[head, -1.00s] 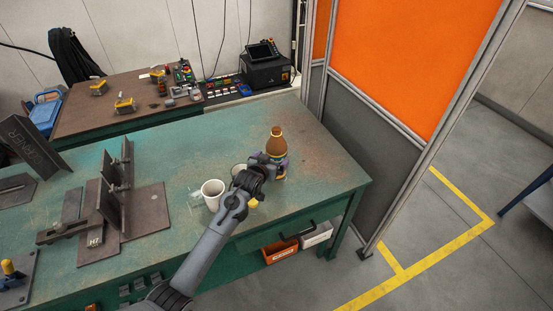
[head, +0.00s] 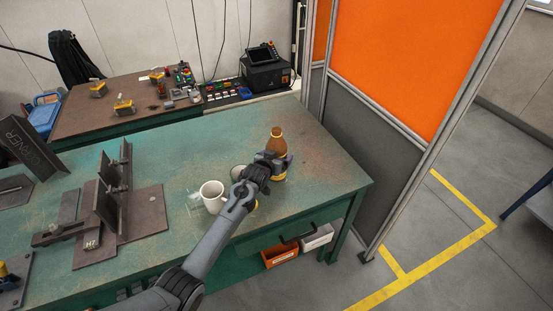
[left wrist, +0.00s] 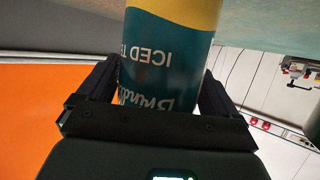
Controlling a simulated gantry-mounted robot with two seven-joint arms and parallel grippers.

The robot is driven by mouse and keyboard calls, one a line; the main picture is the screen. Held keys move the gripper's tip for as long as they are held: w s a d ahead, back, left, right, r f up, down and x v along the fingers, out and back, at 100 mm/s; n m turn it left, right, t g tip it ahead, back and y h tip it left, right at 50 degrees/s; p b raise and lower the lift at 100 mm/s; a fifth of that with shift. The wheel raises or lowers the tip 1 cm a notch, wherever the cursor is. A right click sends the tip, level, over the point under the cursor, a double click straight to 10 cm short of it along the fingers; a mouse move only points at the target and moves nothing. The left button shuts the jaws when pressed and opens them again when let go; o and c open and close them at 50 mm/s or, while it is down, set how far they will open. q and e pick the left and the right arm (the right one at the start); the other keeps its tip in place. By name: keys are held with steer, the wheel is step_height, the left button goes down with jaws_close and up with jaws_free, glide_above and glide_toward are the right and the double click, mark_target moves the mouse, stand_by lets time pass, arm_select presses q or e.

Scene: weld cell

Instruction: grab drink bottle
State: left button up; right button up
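The drink bottle (head: 277,146) stands upright near the right part of the green workbench. It has a brown top, a yellow band and a dark label. In the left wrist view the bottle (left wrist: 165,60) fills the space between my fingers, its label reading "ICED T…" upside down. My left gripper (head: 274,164) is around the bottle's middle, with one finger on each side. The fingers lie close along both sides in the left wrist view (left wrist: 160,85); I cannot tell whether they press on it. The bottle's lower part is partly hidden by the gripper. My right gripper is not in view.
A white mug (head: 212,192) stands left of my left forearm, and a round item (head: 239,171) is partly hidden behind the wrist. A metal fixture (head: 115,195) stands on the bench's left side. An orange and grey partition (head: 385,130) rises beyond the bench's right end.

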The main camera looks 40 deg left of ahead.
arm_select(q)
steer(key=c, duration=1)
steer(key=shift+r, duration=0.2)
